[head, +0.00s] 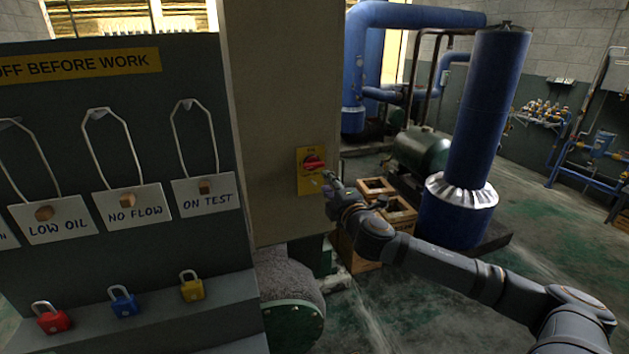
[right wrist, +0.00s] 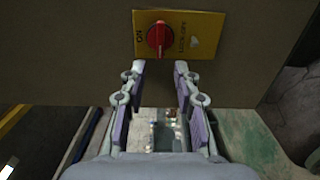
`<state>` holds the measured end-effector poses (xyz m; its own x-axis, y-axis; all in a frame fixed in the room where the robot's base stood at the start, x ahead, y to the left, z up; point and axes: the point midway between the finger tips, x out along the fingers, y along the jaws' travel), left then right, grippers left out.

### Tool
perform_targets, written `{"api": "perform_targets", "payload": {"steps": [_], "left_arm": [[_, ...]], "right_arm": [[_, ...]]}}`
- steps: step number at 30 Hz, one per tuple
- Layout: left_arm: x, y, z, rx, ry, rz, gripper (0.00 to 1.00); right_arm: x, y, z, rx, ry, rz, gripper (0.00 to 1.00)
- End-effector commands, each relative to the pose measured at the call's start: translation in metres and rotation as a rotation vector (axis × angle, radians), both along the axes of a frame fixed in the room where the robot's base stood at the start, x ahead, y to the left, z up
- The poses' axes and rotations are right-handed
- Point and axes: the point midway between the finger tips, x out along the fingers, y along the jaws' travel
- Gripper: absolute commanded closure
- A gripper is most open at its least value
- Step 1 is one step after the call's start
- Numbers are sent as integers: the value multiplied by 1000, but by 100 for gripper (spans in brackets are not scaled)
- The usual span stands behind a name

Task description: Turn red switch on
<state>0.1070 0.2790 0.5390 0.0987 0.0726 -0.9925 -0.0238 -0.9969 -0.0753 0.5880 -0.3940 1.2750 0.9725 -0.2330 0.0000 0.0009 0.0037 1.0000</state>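The red switch (head: 313,162) is a red rotary knob on a yellow plate (head: 311,185), fixed to the side of a beige cabinet. In the right wrist view the knob (right wrist: 158,39) sits near the top middle, with "ON" printed left of it on the yellow plate (right wrist: 205,22). My right gripper (head: 328,181) is just right of and slightly below the knob in the head view. In the right wrist view my right gripper (right wrist: 160,68) is open, its two fingertips apart below the knob with nothing between them. My left gripper is out of view.
A dark board at left holds hanging tags such as the "ON TEST" tag (head: 206,194). Red (head: 51,318), blue (head: 124,301) and yellow (head: 191,286) padlocks stand on its ledge. A blue column (head: 487,110) and wooden crates (head: 398,214) stand behind my right arm.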

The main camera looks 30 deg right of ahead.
Motion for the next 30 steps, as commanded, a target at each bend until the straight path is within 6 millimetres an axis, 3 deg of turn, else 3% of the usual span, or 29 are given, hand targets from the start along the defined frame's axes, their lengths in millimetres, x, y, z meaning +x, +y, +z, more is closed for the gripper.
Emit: {"api": "perform_targets", "payload": {"steps": [8,13,29,30], "left_arm": [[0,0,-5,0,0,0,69],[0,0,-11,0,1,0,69],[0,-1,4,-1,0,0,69],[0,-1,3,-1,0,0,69]], "right_arm": [[10,-7,-2,9,-2,-11,69],[31,-7,-2,15,-7,-1,69],[93,-23,-1,7,-1,-2,69],[92,-23,-1,3,0,-1,73]]}}
